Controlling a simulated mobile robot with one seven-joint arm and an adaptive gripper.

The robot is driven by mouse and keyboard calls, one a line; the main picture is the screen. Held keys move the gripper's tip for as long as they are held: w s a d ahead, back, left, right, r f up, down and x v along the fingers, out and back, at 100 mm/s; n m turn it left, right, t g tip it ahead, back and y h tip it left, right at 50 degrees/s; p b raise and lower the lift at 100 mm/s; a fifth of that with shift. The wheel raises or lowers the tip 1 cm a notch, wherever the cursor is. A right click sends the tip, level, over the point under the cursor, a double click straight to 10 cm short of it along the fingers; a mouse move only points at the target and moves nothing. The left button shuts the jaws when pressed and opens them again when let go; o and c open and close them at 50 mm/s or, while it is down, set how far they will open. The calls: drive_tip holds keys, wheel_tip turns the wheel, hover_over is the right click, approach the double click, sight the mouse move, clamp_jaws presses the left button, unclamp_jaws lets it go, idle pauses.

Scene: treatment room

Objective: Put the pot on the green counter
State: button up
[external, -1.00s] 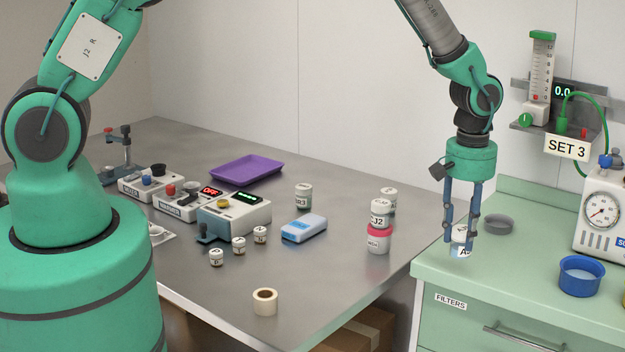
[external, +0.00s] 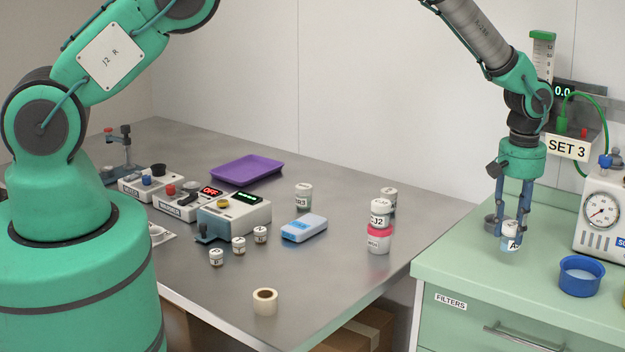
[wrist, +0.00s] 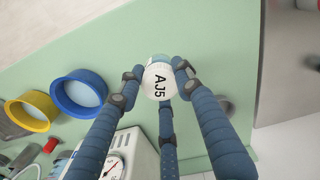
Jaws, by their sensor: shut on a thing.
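The pot is upright or nearly so, over the green counter (external: 455,272) at the right. I cannot tell whether its bottom touches the counter. The counter also shows in the wrist view (wrist: 90,45).
A blue round dish (external: 581,276) and a gauge machine (external: 603,215) stand right of the pot. A grey dish (external: 490,224) is partly hidden behind my fingers. Stacked pots (external: 379,238) stand on the steel table (external: 345,290). The counter's front left is clear.

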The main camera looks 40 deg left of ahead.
drive_tip(key=shift+w+d+f, duration=0.1)
drive_tip(key=shift+w+d, duration=0.55)
drive_tip(key=shift+w, duration=0.35)
drive_tip(key=shift+f+p, duration=0.3)
drive_tip(key=shift+f, duration=1.45)
drive_tip(key=shift+f, duration=0.2)
drive_tip(key=o, duration=1.2)
drive_tip(key=shift+c, duration=0.2)
drive_tip(key=shift+r, duration=0.2)
wheel_tip(320, 180, up, 12)
drive_tip(key=shift+b, duration=0.5)
